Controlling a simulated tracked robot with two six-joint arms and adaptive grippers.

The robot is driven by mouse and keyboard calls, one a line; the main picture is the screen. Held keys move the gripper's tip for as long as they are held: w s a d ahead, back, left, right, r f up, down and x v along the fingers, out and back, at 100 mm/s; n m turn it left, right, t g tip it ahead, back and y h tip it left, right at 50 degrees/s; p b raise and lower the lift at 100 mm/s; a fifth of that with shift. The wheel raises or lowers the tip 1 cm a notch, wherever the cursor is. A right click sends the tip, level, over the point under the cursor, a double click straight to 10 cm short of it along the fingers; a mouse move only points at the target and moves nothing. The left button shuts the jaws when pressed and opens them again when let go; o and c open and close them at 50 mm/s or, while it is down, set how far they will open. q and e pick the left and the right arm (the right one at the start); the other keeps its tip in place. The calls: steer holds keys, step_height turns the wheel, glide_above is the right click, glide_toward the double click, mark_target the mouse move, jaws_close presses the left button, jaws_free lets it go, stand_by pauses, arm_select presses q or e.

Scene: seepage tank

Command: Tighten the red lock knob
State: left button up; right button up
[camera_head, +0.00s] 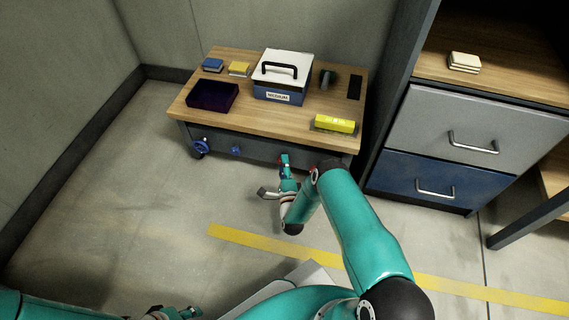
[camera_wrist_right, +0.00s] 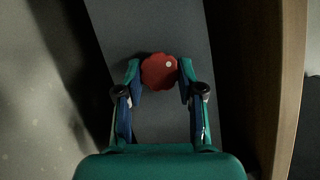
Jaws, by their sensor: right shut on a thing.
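The red lock knob (camera_wrist_right: 159,71) is on the dark grey front panel under the workbench top. In the right wrist view it is round with a scalloped edge and a small pale dot at its upper right. My right gripper (camera_wrist_right: 159,76) has one finger on each side of the knob and is shut on it. In the head view my right gripper (camera_head: 284,166) reaches the right end of the bench's front panel, and the knob is mostly hidden there. My left gripper (camera_head: 178,314) is low at the bottom edge, far from the bench; its fingers are too unclear to read.
The wooden bench (camera_head: 215,115) carries a blue box with a white lid (camera_head: 290,62), a dark tray (camera_head: 200,104) and a yellow block (camera_head: 335,124). A blue handwheel (camera_head: 201,146) and a small blue knob (camera_head: 236,150) are on its front. A drawer cabinet (camera_head: 470,125) stands right.

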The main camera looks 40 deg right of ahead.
steer(key=m+h, duration=0.1)
steer(key=m, duration=0.1)
steer(key=m+h, duration=0.1)
steer(key=m, duration=0.2)
steer(key=f+m, duration=0.1)
steer(key=m, duration=0.1)
steer(key=shift+s+t+h, duration=0.1)
steer(key=shift+t+h, duration=0.2)
steer(key=shift+h, duration=0.1)
steer(key=shift+f+m, duration=0.1)
steer(key=shift+m, duration=0.2)
steer(key=o, duration=0.9)
steer(key=shift+a, duration=0.1)
steer(key=shift+o, duration=1.2)
steer(key=shift+r, duration=0.25)
steer(key=shift+w, duration=0.2)
